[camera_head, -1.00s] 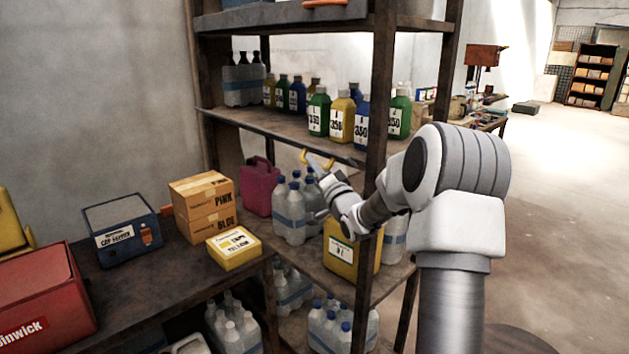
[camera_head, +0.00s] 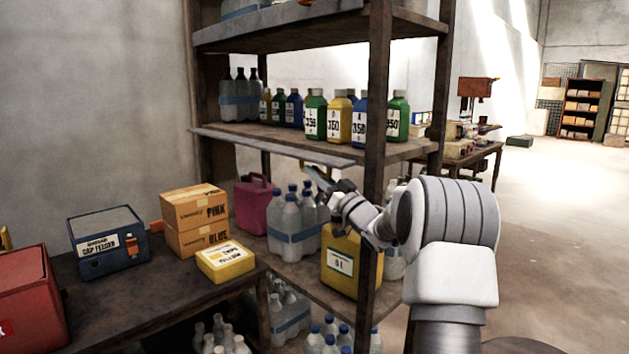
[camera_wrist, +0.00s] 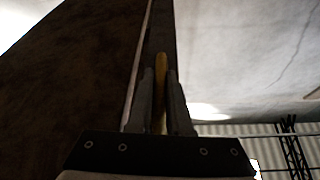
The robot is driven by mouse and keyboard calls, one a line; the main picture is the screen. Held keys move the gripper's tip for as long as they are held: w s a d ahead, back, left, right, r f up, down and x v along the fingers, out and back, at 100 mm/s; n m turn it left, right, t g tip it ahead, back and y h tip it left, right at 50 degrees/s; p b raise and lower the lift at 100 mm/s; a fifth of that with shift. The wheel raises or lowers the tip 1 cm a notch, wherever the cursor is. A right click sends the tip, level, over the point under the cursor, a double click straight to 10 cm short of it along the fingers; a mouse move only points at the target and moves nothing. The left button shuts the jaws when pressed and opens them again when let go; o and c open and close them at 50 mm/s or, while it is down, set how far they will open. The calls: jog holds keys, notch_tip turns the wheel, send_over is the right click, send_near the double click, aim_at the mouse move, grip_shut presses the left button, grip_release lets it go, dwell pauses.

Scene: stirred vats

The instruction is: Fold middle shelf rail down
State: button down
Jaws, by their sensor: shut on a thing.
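The middle shelf rail (camera_head: 255,146) is a long, thin grey strip along the front edge of the middle shelf (camera_head: 262,133). It sticks out from the shelf front, and its left end shows in front of the left post. Its exact angle is hard to tell. My gripper (camera_head: 315,172) is at the rail's front, near its right end, below the shelf's bottles. In the wrist view my gripper (camera_wrist: 160,92) is shut on the rail's yellow handle (camera_wrist: 160,80), which sits between the two dark fingers. The fingers partly hide the handle.
Several bottles (camera_head: 340,118) stand on the middle shelf behind the rail. Clear bottles (camera_head: 291,225) and a yellow canister (camera_head: 340,262) stand on the shelf below, close under my gripper. A rusty post (camera_head: 377,100) is just right of my gripper. Boxes (camera_head: 195,220) sit on the left bench.

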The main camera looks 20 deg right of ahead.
jog(key=shift+d+n, duration=0.1)
jog(key=shift+n, duration=0.4)
jog(key=c, duration=0.8)
grip_release()
jog(key=shift+c, duration=0.2)
jog(key=shift+f, duration=0.1)
jog(key=p+v, duration=0.2)
jog(key=v, duration=1.5)
jog(key=shift+d, duration=0.25)
jog(key=shift+a, duration=0.1)
